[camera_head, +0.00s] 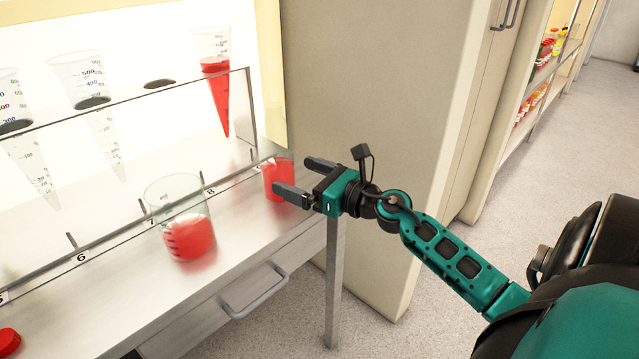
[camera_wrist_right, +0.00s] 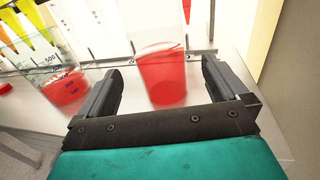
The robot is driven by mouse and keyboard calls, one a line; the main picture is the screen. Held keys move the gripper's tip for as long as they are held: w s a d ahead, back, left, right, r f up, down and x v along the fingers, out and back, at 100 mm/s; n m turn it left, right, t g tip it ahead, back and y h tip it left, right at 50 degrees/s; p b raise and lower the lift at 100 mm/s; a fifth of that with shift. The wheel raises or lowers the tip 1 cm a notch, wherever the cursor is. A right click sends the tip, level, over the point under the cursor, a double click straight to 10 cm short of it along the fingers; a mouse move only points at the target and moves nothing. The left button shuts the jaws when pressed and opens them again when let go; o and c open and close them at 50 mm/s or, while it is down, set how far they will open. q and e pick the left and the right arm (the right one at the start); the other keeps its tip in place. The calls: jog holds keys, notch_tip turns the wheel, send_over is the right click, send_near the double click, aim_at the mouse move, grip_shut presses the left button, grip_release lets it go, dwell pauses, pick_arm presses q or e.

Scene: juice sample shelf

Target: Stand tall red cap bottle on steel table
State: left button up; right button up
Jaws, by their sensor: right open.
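My right gripper (camera_head: 299,175) is open at the right end of the steel table (camera_head: 150,310). A clear-walled container with red contents (camera_head: 279,172) stands upright at that end, partly hidden by a finger. A round red cap-like thing (camera_head: 8,342) is cut off at the lower left. No tall red cap bottle is clearly seen. My left gripper is out of view.
A beaker with red liquid (camera_head: 188,238) stands left of the gripper. A clear rack (camera_head: 130,105) holds conical tubes, one with red liquid (camera_head: 216,85). A beige cabinet (camera_head: 370,110) is close on the right. Far shelves (camera_head: 545,75) hold small bottles.

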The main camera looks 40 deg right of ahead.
jog(key=v, duration=0.3)
jog(key=shift+s, duration=0.3)
jog(key=shift+s+d, duration=0.2)
jog(key=shift+s, duration=0.2)
